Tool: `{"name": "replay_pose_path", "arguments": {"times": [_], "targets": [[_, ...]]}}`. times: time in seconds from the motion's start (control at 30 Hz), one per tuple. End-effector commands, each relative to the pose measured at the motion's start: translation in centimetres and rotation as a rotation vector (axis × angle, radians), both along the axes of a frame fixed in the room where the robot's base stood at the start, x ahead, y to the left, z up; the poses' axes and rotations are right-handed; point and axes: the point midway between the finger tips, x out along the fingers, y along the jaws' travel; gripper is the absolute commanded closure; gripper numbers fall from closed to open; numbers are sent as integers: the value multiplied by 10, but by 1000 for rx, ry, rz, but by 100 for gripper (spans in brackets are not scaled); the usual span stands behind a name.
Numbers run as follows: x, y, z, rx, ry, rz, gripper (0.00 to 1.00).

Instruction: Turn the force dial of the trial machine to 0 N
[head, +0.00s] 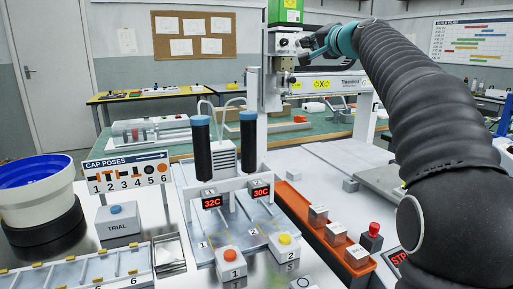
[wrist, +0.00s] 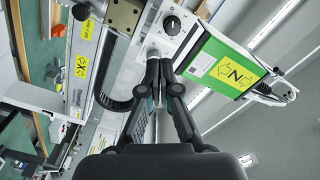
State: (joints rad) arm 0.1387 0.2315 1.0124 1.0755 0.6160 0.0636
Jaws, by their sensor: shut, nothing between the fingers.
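The force dial (wrist: 172,25) is a round black knob on the light grey head plate of the gantry machine. In the wrist view it lies just above and to the right of my fingertips. Its pointer and scale are too small to read. My gripper (wrist: 160,60) is shut and empty, with its fingertips close together beside the dial; I cannot tell if they touch the plate. In the head view the machine head (head: 287,45) stands at the top middle, and my gripper (head: 318,47) reaches it from the right.
A green box (wrist: 228,62) with a yellow "N" label sits beside the dial. The gantry beam (head: 325,87) runs to the right below my arm. Two black cylinders with blue tops, an orange rail (head: 325,235) and push buttons stand on the bench below.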

Motion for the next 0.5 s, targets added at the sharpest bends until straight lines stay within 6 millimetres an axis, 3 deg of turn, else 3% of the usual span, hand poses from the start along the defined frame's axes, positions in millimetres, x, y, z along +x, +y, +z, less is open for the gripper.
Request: {"name": "replay_pose_path", "arguments": {"times": [0.23, 0.5], "targets": [[28, 14, 1, 0, 3, 4, 100], [47, 20, -1, -2, 0, 0, 100]]}}
